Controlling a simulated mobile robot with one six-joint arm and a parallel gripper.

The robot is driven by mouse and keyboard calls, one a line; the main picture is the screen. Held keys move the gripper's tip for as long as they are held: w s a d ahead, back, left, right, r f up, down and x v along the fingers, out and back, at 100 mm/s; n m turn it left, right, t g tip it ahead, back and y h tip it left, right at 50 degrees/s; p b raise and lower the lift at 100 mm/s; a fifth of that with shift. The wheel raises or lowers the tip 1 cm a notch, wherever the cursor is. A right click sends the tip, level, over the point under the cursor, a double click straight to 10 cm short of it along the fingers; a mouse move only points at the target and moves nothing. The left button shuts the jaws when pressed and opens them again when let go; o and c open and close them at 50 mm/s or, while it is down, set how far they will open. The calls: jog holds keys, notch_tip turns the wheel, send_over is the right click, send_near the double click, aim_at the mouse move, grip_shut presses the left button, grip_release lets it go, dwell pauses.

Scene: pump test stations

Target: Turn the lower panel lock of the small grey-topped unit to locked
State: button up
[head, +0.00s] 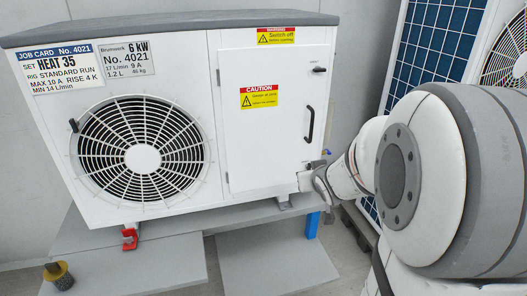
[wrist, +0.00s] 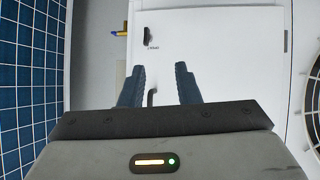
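The small grey-topped unit (head: 185,115) is a white box with a fan grille at left and a flat panel (head: 262,120) at right. In the wrist view the picture appears turned over, and the lower panel lock (wrist: 147,36) is a small black knob near the panel's edge, lying roughly along the panel's height. A tiny label beside it is too small to read. My gripper (wrist: 158,75) is open and empty, its two dark fingers apart and the lock beyond their tips. In the head view my gripper (head: 320,180) is by the panel's lower right corner, where the lock is hidden.
A black handle (head: 310,125) stands out from the panel; part shows between my fingers in the wrist view (wrist: 151,97). A yellow and blue part (wrist: 119,33) is beside the lock. A blue solar panel (head: 432,40) stands at right. The unit rests on a grey bench (head: 255,216).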

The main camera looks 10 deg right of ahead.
aim_at(309, 168)
jog(key=w+d+f+n+t+y+b, duration=0.1)
jog(key=w+d+f+t+b, duration=0.2)
jog(key=f+b, duration=0.15)
jog(key=w+d+f+t+y+b, duration=0.1)
jog(key=w+d+f+t+b, duration=0.2)
jog(key=f+b, duration=0.15)
jog(key=w+f+t, duration=0.1)
jog(key=w, duration=0.6)
jog(key=shift+w+y+b, duration=0.25)
jog(key=shift+y+b, duration=0.1)
jog(key=shift+y, duration=0.05)
jog(key=shift+c, duration=0.2)
grip_shut()
jog(key=shift+a, duration=0.3)
jog(key=shift+d, duration=0.25)
